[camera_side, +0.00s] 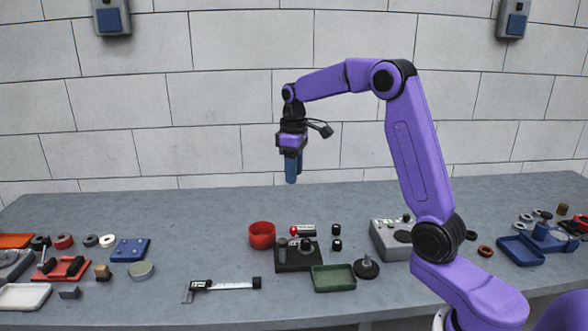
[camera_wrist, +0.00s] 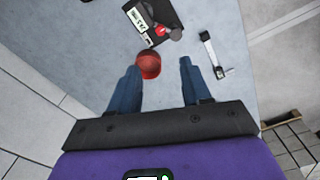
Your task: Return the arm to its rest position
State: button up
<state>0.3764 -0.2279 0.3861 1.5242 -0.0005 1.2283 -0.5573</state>
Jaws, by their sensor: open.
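My gripper (camera_side: 291,178) hangs from my purple arm above the bench, pointing down, with its blue fingers well clear of the bench top. In the wrist view my gripper (camera_wrist: 160,82) shows two blue fingers spread apart with nothing between them. A red round bowl (camera_side: 262,235) stands on the bench below; in the wrist view it (camera_wrist: 149,64) appears beyond the fingertips, far under them. My arm is raised and bent at the elbow.
On the bench (camera_side: 200,215) stand a dark block with fittings (camera_side: 298,256), a green tray (camera_side: 333,278), a caliper (camera_side: 222,286) and a grey box (camera_side: 391,240). Several small parts and trays lie at the left and right ends. The air around my gripper is free.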

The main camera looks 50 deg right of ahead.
dwell(0.4)
jog(key=s+a+n, duration=0.4)
jog(key=s+a, duration=1.1)
jog(key=a, duration=0.1)
jog(key=s+f+n, duration=0.2)
jog(key=s, duration=0.8)
jog(key=s+f+n, duration=0.2)
jog(key=s, duration=0.8)
jog(key=shift+s+f, duration=0.2)
jog(key=shift+f, duration=0.1)
